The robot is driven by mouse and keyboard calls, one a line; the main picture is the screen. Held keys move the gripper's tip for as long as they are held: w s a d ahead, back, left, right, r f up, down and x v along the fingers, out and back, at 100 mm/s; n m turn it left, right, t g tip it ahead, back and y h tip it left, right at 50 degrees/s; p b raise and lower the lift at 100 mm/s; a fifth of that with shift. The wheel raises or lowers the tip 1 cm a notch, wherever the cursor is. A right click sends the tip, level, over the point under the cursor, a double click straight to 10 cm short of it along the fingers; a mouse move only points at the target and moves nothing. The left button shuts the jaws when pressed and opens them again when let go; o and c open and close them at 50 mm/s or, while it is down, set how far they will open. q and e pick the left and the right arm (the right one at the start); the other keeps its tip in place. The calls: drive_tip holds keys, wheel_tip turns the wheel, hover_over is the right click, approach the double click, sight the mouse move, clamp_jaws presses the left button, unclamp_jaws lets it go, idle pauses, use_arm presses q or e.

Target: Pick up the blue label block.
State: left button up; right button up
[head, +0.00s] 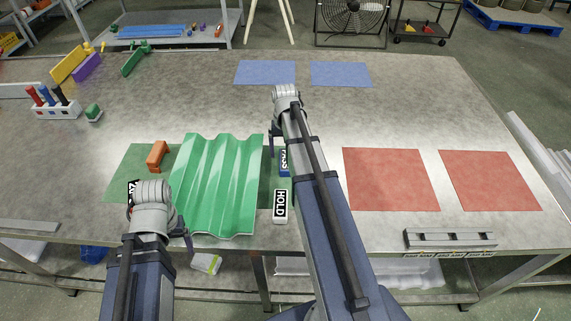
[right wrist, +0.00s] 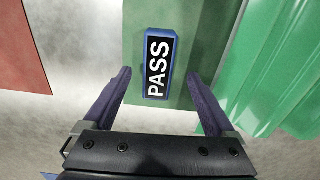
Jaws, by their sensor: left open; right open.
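The blue label block, marked PASS on a black plate, lies on the green mat right of the corrugated sheet (head: 217,185). In the head view the block (head: 284,168) is partly hidden by my right arm. In the right wrist view the whole block (right wrist: 158,62) shows, upright in the picture, ahead of and between the two fingers. My right gripper (right wrist: 159,80) is open and empty, pointing down toward the block; the remaining height is hard to tell. My left gripper (head: 157,222) is open at the sheet's near left, its fingers mostly hidden by its wrist.
A white HOLD block (head: 281,207) lies just nearer than the blue one. Another labelled block (head: 132,190) is partly hidden by my left wrist. An orange block (head: 157,156) stands left of the sheet. Red mats (head: 391,180) and a grey slotted rail (head: 450,239) lie to the right.

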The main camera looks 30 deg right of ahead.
wheel_tip(320, 180, down, 5)
drive_tip(key=b, duration=0.4)
drive_tip(key=shift+d+b, duration=0.15)
drive_tip(key=shift+b, duration=0.2)
drive_tip(key=shift+c, duration=0.3)
clamp_jaws()
